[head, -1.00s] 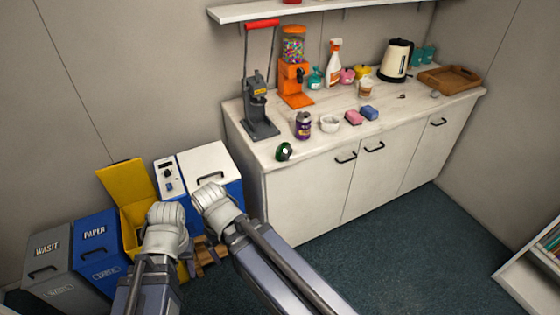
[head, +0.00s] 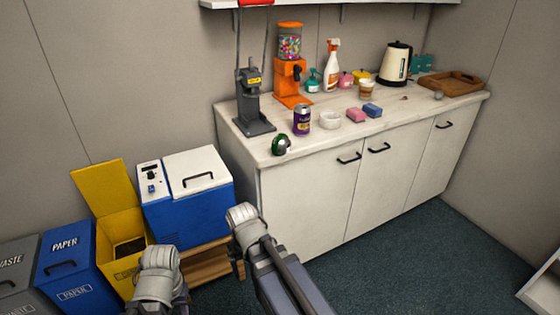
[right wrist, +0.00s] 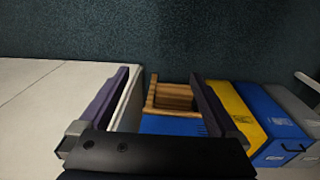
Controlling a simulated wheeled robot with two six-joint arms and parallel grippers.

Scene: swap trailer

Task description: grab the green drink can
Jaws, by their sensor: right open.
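A green can (head: 281,145) lies on its side, as far as I can tell, at the front left edge of the counter (head: 306,148). A purple can (head: 301,120) stands upright behind it to the right. My right gripper (right wrist: 158,76) is open and empty in the right wrist view, with the counter on one side and the wooden stand beyond its fingers. The green can does not show in that view. In the head view only parts of my arms show, low in the picture; my left gripper is not in view.
A grey can press (head: 253,105) and an orange candy dispenser (head: 290,75) stand behind the green can. A blue cool box (head: 187,205) and a yellow bin (head: 120,225) stand left of the counter.

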